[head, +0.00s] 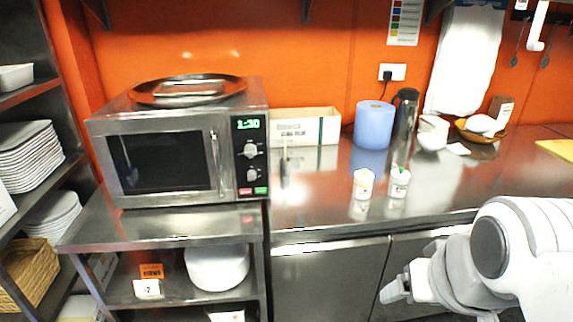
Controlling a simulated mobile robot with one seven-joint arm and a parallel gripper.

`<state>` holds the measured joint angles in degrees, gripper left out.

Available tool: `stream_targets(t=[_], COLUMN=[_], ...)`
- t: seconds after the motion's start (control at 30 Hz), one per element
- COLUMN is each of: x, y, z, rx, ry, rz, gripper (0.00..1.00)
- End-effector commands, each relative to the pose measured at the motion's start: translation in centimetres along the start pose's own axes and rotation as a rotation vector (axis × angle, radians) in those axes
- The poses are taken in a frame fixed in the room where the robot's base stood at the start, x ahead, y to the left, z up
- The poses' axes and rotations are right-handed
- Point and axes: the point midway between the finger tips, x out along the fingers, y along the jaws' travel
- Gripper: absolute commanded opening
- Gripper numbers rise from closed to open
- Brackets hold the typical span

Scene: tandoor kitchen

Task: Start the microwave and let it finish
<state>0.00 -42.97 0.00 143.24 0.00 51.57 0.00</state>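The steel microwave (160,116) stands on a steel shelf unit at the left, with its door shut. Its green display (248,123) reads 1:30. Two knobs sit below the display, and under them are a red button (245,191) and a green button (261,190). The window is dark and I cannot see what is inside. My gripper (392,291) is at the lower right, in front of the counter cabinets and well apart from the microwave. It is small and seen from the side, so I cannot tell whether it is open.
A round tray (150,91) lies on top of the microwave. The steel counter (310,205) to its right bears a box (329,125), a blue roll (375,124), a dark bottle (404,118) and two small bottles. Shelves with plates (24,150) stand at the far left.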

Motion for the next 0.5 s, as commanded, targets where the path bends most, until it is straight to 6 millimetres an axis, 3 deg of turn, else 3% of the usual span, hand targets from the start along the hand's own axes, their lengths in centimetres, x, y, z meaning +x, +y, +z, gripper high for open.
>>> stream_targets(t=[0.07, 0.37, 0.5], x=[0.00, 0.00, 0.00], y=[0.00, 0.00, 0.00], z=[0.00, 0.00, 0.00], rx=[0.000, 0.000, 0.000], ry=[0.000, 0.000, 0.000], rz=[0.000, 0.000, 0.000], gripper=[0.56, 0.02, 0.00])
